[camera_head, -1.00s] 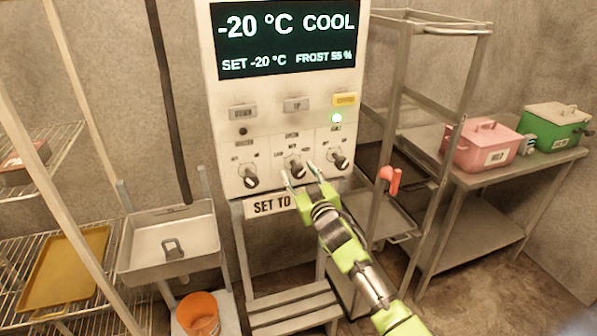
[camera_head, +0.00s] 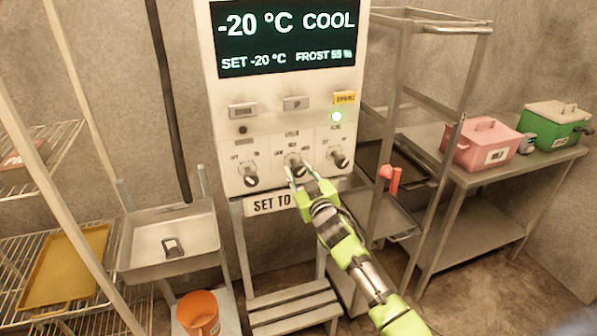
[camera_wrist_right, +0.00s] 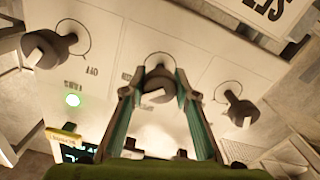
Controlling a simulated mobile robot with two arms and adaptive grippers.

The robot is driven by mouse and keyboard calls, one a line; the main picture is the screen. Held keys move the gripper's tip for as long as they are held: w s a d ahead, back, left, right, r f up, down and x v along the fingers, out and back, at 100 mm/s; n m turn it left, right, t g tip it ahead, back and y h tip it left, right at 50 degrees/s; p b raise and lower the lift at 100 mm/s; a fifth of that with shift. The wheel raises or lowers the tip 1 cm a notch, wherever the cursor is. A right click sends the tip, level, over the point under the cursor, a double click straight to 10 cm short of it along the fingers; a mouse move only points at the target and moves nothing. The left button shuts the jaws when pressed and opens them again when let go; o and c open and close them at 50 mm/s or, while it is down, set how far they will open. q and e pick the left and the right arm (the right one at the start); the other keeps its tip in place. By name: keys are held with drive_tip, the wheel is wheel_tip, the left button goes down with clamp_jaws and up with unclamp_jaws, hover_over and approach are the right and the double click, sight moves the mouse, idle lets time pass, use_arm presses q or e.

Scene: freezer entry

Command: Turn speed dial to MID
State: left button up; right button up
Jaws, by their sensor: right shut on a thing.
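The control panel (camera_head: 224,140) stands in the middle of the head view, with a row of three black knobs below its screen. The speed dial (camera_head: 292,160) is the middle knob, and it also shows in the right wrist view (camera_wrist_right: 157,84). My right gripper (camera_head: 301,176) reaches up to it from below right. In the wrist view the two fingers of the right gripper (camera_wrist_right: 156,92) stand on either side of the speed dial, shut on it. The fingers partly cover the dial in the head view, and its pointer setting is hard to read. My left gripper is not in view.
The left knob (camera_head: 250,175) and right knob (camera_head: 340,157) sit close beside the speed dial. A green lamp (camera_head: 336,117) is lit above the right knob. A metal rack with a red handle (camera_head: 391,178) stands right of the panel; a sink (camera_head: 170,245) stands left.

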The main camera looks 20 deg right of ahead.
drive_tip(key=n, duration=0.4)
drive_tip(key=shift+n, duration=2.6)
drive_tip(key=o, duration=1.1)
drive_tip(key=s, duration=1.2)
drive_tip(key=shift+d, duration=0.25)
